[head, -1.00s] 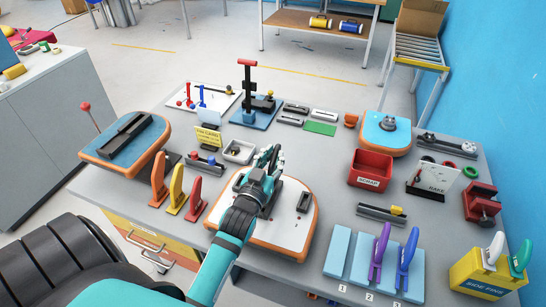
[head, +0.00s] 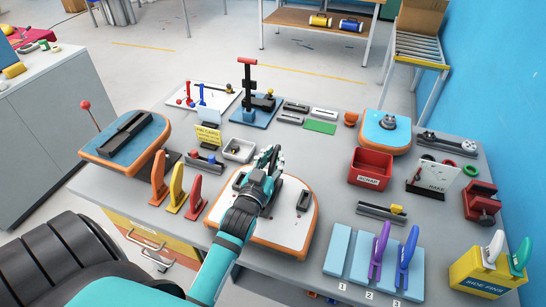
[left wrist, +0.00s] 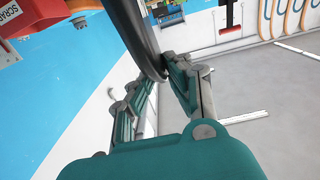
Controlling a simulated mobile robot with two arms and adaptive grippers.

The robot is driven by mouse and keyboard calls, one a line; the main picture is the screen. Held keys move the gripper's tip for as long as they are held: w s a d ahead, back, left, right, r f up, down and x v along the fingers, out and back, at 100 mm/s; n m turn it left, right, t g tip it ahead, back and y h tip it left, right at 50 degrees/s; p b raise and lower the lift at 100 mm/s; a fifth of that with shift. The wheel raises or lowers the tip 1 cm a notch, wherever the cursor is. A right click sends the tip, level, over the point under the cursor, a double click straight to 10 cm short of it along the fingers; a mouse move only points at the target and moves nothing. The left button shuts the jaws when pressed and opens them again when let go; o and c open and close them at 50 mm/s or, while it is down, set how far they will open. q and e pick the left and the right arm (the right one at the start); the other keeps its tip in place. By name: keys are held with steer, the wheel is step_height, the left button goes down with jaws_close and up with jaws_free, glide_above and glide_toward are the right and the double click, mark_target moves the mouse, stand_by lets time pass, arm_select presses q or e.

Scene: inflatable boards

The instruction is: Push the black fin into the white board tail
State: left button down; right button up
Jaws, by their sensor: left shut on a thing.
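The white board tail (head: 284,234) with an orange rim lies at the middle front of the grey table. My left gripper (head: 270,160) is over the far part of this board in the head view. In the left wrist view its fingers (left wrist: 159,76) are shut on the dark curved black fin (left wrist: 146,38). In the head view my gripper and wrist mostly hide the fin. Whether its base sits in a slot of the board cannot be told. A small dark fitting (head: 303,203) shows on the board's right side. My right gripper is not in view.
Orange, yellow and red fins (head: 176,190) stand left of the board. A red scrap bin (head: 370,168) stands to the right. A light blue rack (head: 338,250) with purple and blue fins is at the front right. A blue board (head: 150,140) lies at the left.

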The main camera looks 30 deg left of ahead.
arm_select(q)
steer(key=shift+f+b, duration=0.65)
steer(key=shift+f, duration=0.55)
steer(key=c, duration=1.2)
jaws_free()
steer(key=shift+s, duration=0.1)
steer(key=v, duration=1.2)
steer(key=shift+r, duration=0.1)
